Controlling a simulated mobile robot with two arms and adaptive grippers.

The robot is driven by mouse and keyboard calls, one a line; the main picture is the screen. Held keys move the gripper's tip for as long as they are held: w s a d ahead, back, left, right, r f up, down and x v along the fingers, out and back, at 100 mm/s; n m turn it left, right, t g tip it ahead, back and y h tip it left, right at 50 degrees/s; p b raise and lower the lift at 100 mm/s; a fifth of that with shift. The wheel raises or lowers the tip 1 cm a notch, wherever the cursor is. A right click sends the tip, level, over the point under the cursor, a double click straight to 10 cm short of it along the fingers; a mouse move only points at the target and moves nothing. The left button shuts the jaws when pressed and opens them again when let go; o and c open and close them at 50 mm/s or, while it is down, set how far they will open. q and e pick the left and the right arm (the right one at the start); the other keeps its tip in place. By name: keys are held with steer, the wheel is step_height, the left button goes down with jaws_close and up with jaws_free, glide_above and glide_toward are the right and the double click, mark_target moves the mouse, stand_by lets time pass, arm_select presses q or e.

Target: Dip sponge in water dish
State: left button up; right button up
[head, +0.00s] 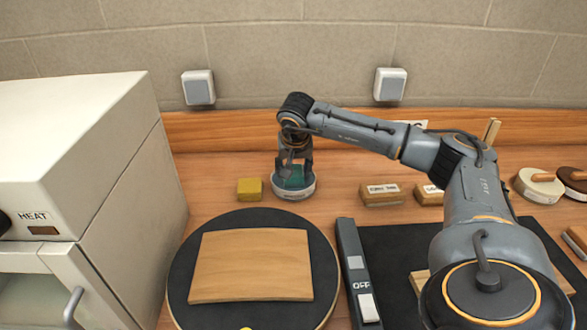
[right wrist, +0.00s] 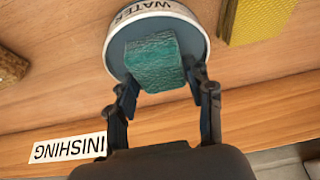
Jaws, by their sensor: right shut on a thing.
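The teal sponge (head: 293,178) is between the fingers of my right gripper (head: 293,163), which is shut on it. In the right wrist view the sponge (right wrist: 153,62) shows against the grey inside of the water dish (right wrist: 193,24), within its rim. The white round dish (head: 297,194) stands on the wooden bench and is lettered "WATER". I cannot tell whether the sponge touches the water or the dish bottom. My left gripper is not in view.
A yellow block (head: 249,189) stands just left of the dish. A dark round plate (head: 185,275) bears a wooden board (head: 250,265) in front. A white oven-like unit (head: 95,170) marked "HEAT" fills the left. Wooden blocks (head: 380,195) lie to the right.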

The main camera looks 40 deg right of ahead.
steer(key=shift+r, duration=0.1)
steer(key=shift+r+p, duration=1.3)
steer(key=shift+r, duration=0.15)
step_height(320, 180, up, 5)
steer(key=p, duration=0.4)
